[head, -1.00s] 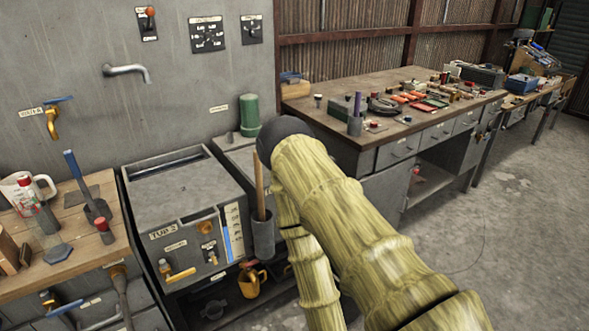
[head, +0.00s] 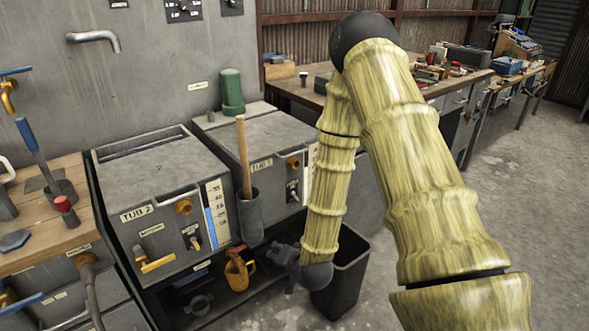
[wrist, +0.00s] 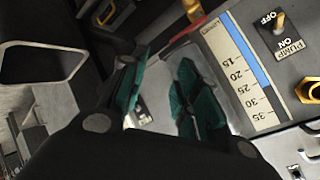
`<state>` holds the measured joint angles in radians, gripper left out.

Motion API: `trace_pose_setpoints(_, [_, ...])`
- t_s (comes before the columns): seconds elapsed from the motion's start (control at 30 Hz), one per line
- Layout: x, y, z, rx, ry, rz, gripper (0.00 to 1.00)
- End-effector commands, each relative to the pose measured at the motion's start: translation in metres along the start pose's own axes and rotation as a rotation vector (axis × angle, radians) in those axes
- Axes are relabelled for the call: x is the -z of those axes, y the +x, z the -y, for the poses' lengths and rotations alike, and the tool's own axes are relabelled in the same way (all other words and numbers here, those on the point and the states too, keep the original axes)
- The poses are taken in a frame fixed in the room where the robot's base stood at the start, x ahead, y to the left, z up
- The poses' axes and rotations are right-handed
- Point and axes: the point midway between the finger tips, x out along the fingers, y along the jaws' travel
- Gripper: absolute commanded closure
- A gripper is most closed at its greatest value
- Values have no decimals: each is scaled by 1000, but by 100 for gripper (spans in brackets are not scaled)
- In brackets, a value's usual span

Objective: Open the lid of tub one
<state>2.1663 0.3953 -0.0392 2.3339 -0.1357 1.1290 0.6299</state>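Tub one (head: 269,141), labelled TUB 1, is a grey metal box to the right of tub 2 (head: 155,178). Its flat grey lid looks shut. My arm covers its right part. My gripper (head: 290,262) is dark and hangs low in front of tub one, below its front panel and left of a black bin. In the wrist view my gripper (wrist: 160,97) has its teal finger pads apart with nothing between them.
A dark holder (head: 249,218) with a wooden stick stands between the tub fronts. A yellow jug (head: 239,272) sits on the low shelf. The black bin (head: 345,275) stands right of my gripper. A green canister (head: 231,91) stands behind tub one. Floor is free at the right.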

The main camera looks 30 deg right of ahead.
Motion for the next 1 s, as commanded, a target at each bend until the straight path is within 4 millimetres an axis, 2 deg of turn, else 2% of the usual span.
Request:
trace_pose_setpoints(0.03, [21, 14, 5, 56, 77, -66, 69])
trace_pose_setpoints(0.2, [103, 22, 37, 258, 332, -249, 69])
trace_pose_setpoints(0.4, [184, 8, 60, 497, 591, -403, 69])
trace_pose_setpoints(0.5, [211, -2, 65, 587, 680, -448, 69])
trace_pose_setpoints(0.6, [228, -10, 68, 647, 734, -474, 69])
trace_pose_setpoints(0.77, [241, -14, 72, 683, 766, -488, 69])
trace_pose_setpoints(1.0, [259, 6, 83, 684, 765, -490, 69])
